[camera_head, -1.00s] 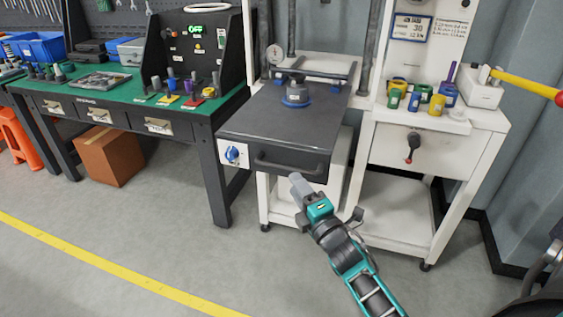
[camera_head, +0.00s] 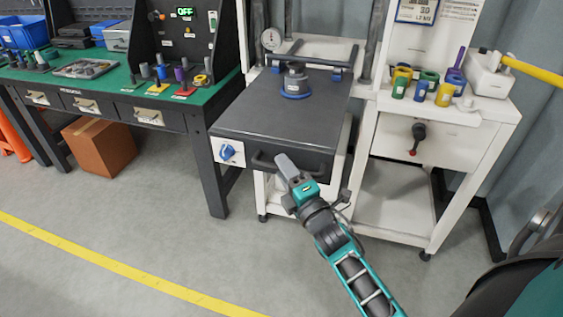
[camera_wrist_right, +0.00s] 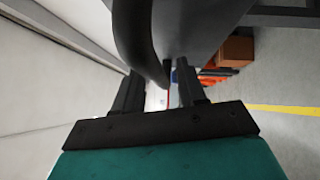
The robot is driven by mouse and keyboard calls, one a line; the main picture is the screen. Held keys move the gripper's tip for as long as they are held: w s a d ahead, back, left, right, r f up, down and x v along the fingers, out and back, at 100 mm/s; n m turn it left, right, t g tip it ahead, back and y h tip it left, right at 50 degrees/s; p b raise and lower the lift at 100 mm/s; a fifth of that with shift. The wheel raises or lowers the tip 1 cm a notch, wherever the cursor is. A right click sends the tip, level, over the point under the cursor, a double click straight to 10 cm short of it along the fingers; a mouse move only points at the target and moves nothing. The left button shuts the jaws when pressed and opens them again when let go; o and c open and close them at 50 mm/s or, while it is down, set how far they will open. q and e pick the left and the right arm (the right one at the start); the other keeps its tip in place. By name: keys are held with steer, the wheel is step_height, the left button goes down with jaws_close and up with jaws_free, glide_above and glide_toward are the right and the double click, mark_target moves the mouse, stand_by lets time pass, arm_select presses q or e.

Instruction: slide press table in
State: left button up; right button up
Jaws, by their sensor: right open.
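The press table (camera_head: 270,120) is a dark grey slab that juts out toward me from the white press frame. A dark round fixture with a blue base (camera_head: 296,82) stands on it. Its front face has a black bar handle (camera_head: 262,160) and a blue knob on a white plate (camera_head: 228,152). In the right wrist view the open fingers (camera_wrist_right: 165,92) are on either side of the dark curved handle (camera_wrist_right: 142,40); contact is not clear. My left gripper is not in view.
A green-topped workbench (camera_head: 120,90) stands at the left, with a cardboard box (camera_head: 100,147) under it. A white cart (camera_head: 425,135) at the right carries colored cylinders and a yellow-handled tool (camera_head: 530,70). The floor in front is clear.

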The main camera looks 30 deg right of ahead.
steer(key=shift+w, duration=0.4)
steer(key=shift+r, duration=0.1)
steer(key=shift+c, duration=0.3)
jaws_close()
